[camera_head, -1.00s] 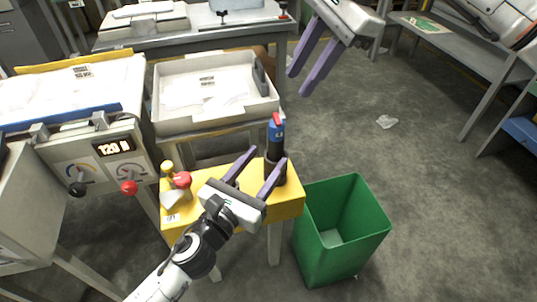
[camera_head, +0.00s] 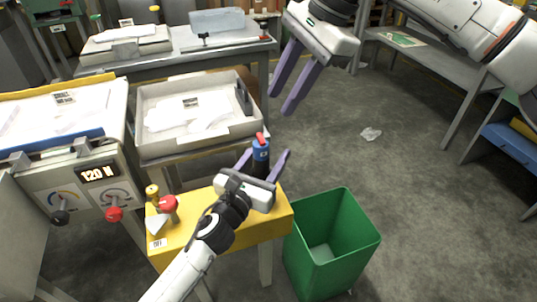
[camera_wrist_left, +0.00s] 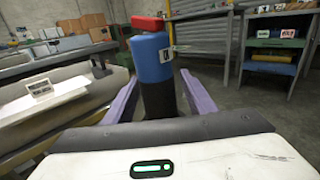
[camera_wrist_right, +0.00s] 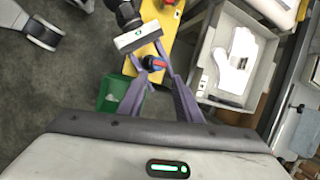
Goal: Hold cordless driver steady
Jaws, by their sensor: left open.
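The cordless driver (camera_head: 261,152) stands upright at the far right end of the yellow bench. It has a blue body, a red top and a dark lower part. My left gripper (camera_head: 266,160) is open, with one purple finger on each side of the driver. In the left wrist view the driver (camera_wrist_left: 153,62) rises between the spread fingers, and no firm contact shows. The palm hides its foot in the head view. My right gripper (camera_head: 281,103) is open and empty, higher up and to the right. In the right wrist view the driver (camera_wrist_right: 153,63) lies far beyond its fingers.
The yellow bench (camera_head: 205,243) carries a red-knobbed tool (camera_head: 166,204) on its left. A green bin (camera_head: 333,243) stands to its right. A white tray (camera_head: 200,138) with film gloves is behind. A heater unit (camera_head: 83,190) stands at left. The floor at right is mostly clear.

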